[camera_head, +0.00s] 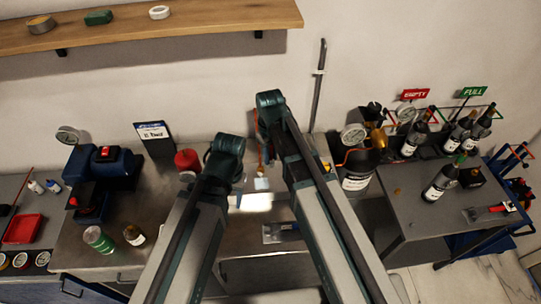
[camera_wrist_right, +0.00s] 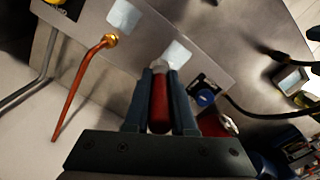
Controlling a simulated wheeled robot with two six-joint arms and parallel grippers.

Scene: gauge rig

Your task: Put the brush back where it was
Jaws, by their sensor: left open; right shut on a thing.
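My right gripper (camera_wrist_right: 160,95) is shut on a red handle, which I take to be the brush (camera_wrist_right: 159,103). In the right wrist view the handle lies between the two fingers, with a pale end at their tips. Its bristles are not clear. It is held over or near a grey panel (camera_wrist_right: 222,66) with white pads; I cannot tell whether it touches.
A copper pipe (camera_wrist_right: 80,80) with a brass fitting stands beside the panel. A black bottle with a gauge (camera_head: 357,172) stands right of my arms. A side table (camera_head: 415,195) holds several bottles. A red tray (camera_head: 22,229) lies far left. A wooden shelf (camera_head: 190,20) runs above.

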